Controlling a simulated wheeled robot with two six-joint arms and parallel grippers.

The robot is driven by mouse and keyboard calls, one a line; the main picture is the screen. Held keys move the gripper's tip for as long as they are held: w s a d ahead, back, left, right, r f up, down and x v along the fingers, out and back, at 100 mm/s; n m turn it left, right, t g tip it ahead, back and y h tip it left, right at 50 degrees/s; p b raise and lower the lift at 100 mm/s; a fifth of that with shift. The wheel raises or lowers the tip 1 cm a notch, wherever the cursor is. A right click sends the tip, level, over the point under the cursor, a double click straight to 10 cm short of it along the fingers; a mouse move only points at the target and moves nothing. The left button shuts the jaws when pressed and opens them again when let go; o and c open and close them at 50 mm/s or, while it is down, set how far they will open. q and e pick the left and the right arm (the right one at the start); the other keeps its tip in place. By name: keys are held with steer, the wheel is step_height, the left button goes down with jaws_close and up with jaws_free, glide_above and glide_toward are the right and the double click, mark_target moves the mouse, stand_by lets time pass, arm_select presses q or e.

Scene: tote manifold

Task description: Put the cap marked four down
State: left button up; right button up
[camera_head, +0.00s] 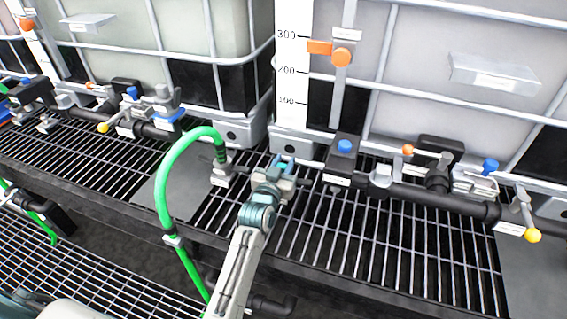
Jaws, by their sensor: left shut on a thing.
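My left gripper (284,165) is at the middle of the view, at the end of the pale arm that comes up from the bottom. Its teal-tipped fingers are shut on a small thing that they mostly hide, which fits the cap. No mark four can be read on it. The gripper is over the grating, just in front of the tank's foot. It is between the upright green hose end and the black pipe block with a blue knob. I cannot tell whether the held thing touches anything. My right gripper is not in view.
A green hose (163,190) arches close left of the gripper. A black pipe (435,200) with valves and orange and yellow handle knobs runs right. Large caged tanks (420,75) stand behind. A grey plate (172,200) lies on the grating (350,235); the front grating is mostly clear.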

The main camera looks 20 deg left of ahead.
arm_select(q)
steer(key=shift+f, duration=0.4)
steer(key=o, duration=0.9)
steer(key=shift+o, duration=0.8)
steer(key=shift+r, duration=0.5)
steer(key=s+b, duration=0.1)
steer(key=s, duration=1.1)
steer(key=shift+a+b, duration=0.15)
steer(key=shift+b, duration=0.15)
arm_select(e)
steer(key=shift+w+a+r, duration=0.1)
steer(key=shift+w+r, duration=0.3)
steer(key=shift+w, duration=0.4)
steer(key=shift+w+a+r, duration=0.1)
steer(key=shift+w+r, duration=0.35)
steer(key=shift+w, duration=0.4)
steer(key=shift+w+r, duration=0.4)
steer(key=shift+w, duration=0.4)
arm_select(q)
steer(key=shift+r, duration=0.1)
